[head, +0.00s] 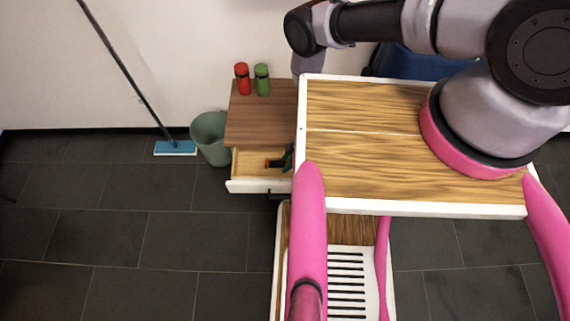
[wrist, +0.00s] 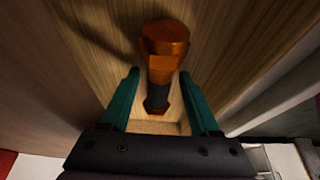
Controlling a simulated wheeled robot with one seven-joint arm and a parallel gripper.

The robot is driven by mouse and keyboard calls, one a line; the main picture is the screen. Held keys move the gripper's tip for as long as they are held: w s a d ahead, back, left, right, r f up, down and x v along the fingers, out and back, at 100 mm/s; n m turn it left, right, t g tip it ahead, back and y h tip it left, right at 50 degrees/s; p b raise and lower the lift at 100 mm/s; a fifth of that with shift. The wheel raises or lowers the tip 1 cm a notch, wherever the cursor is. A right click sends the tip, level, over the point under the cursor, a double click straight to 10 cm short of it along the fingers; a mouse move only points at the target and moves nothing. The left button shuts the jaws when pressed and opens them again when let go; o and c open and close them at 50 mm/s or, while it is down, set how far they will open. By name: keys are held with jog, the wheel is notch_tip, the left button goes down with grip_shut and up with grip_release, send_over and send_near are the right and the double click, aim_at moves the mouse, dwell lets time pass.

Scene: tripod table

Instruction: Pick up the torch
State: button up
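The torch (wrist: 165,42) has an orange head and a dark handle. It lies in the open drawer (head: 240,185), with its orange part (head: 273,163) visible in the head view. In the wrist view my gripper (wrist: 159,73) is open, with one teal finger on each side of the torch's handle and a gap on both sides. In the head view my gripper (head: 288,157) is at the drawer's right side, partly hidden by my own body.
The drawer walls stand close around my gripper. A red can (head: 242,79) and a green can (head: 262,80) stand on the cabinet top (head: 258,120) above the drawer. A grey-green bin (head: 211,138) and a blue mop (head: 175,147) are to the left. The tiled floor in front is clear.

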grip_shut()
jog(key=shift+r, duration=0.15)
